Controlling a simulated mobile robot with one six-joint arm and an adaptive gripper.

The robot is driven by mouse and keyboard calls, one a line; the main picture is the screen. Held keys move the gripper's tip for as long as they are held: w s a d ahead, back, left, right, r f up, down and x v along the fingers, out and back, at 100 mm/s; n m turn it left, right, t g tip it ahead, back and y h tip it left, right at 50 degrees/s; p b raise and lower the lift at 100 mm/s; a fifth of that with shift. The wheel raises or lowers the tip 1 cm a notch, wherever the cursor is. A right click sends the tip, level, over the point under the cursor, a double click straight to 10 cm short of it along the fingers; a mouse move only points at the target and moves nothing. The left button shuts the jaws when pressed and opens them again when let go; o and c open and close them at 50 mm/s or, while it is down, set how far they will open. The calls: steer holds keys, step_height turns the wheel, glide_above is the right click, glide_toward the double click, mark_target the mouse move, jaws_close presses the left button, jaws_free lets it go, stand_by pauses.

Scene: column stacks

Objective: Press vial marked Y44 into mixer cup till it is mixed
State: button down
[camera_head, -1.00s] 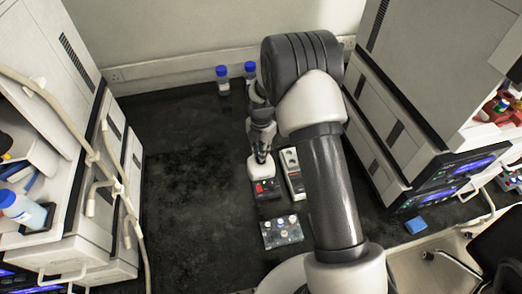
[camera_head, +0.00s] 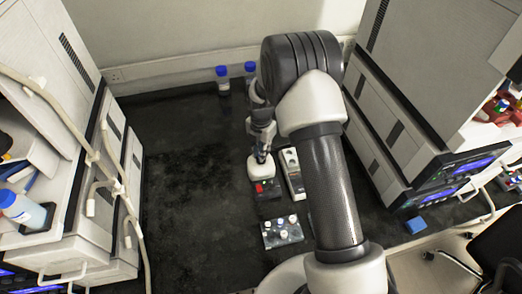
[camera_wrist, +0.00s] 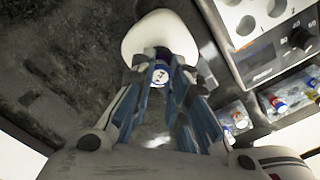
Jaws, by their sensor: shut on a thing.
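The mixer (camera_head: 262,175), with a white rounded top and a red spot on its dark base, stands on the black bench. Its white top also shows in the wrist view (camera_wrist: 160,32). My gripper (camera_head: 262,157) is right over the mixer's top. In the wrist view its fingers (camera_wrist: 168,84) are shut on a small vial (camera_wrist: 160,76) with a blue and white end. The mark on this vial is too small to read. The vial is at the mixer's near edge; the cup is hidden, and I cannot tell whether they touch.
A rack (camera_head: 275,242) with several light-capped vials stands in front of the mixer. A grey and white device (camera_head: 293,175) stands close to its right. Two blue-capped bottles (camera_head: 223,86) stand at the back. The bench left of the mixer is clear.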

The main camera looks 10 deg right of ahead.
stand_by(0.3)
steer(key=shift+r+p, duration=1.9)
steer(key=shift+r, duration=1.15)
steer(key=shift+d+f, duration=0.1)
